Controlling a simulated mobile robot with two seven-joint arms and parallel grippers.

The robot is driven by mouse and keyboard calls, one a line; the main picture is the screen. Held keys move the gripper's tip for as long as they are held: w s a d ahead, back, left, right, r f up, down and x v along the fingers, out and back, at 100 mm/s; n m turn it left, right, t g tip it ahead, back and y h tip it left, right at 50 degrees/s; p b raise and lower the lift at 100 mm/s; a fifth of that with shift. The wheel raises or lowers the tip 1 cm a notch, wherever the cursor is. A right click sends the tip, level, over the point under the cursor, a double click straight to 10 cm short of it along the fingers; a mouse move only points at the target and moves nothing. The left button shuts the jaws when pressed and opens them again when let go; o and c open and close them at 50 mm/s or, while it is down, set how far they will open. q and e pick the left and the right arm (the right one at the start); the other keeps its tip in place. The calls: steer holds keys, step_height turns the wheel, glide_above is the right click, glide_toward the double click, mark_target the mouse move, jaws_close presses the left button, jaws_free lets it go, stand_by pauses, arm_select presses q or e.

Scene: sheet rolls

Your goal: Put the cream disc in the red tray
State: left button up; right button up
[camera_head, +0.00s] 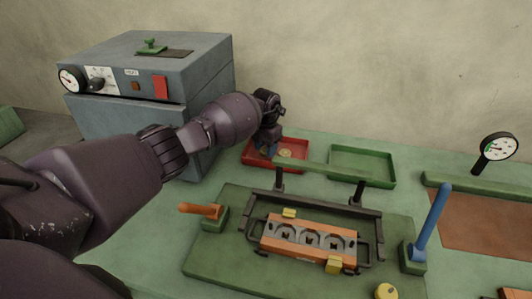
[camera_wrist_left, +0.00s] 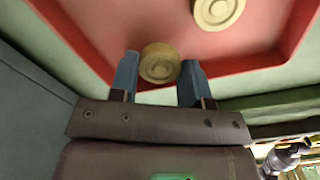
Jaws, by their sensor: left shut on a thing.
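The red tray (camera_head: 294,165) stands on the green bench beside the grey machine. My left gripper (camera_head: 267,150) is over the left part of this tray, its fingertips partly hidden by the wrist. In the left wrist view, its two blue fingers (camera_wrist_left: 158,78) are shut on a cream disc (camera_wrist_left: 160,62), at the tray's near wall (camera_wrist_left: 90,50). I cannot tell whether this disc touches the tray floor. A second cream disc (camera_wrist_left: 218,12) lies on the tray floor beyond it; a disc also shows in the head view (camera_head: 286,153).
An empty green tray (camera_head: 362,167) stands right of the red one. In front is a fixture with an orange block (camera_head: 308,242), an orange handle (camera_head: 200,209) and a blue lever (camera_head: 432,215). The grey machine (camera_head: 150,90) stands close to my left arm.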

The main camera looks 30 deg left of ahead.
arm_select(q)
step_height(320, 180, down, 2)
steer(key=shift+f, duration=0.15)
steer(key=o, duration=0.6)
steer(key=shift+f, duration=0.1)
arm_select(e)
steer(key=shift+w+a, duration=0.15)
steer(key=shift+w, duration=0.15)
arm_select(q)
steer(key=shift+r, duration=0.3)
step_height(320, 180, up, 11)
steer(key=shift+f+p, duration=0.15)
steer(key=shift+p, duration=0.55)
steer(key=shift+r, duration=0.55)
arm_select(e)
steer(key=shift+s+r, duration=0.25)
steer(key=shift+r, duration=0.15)
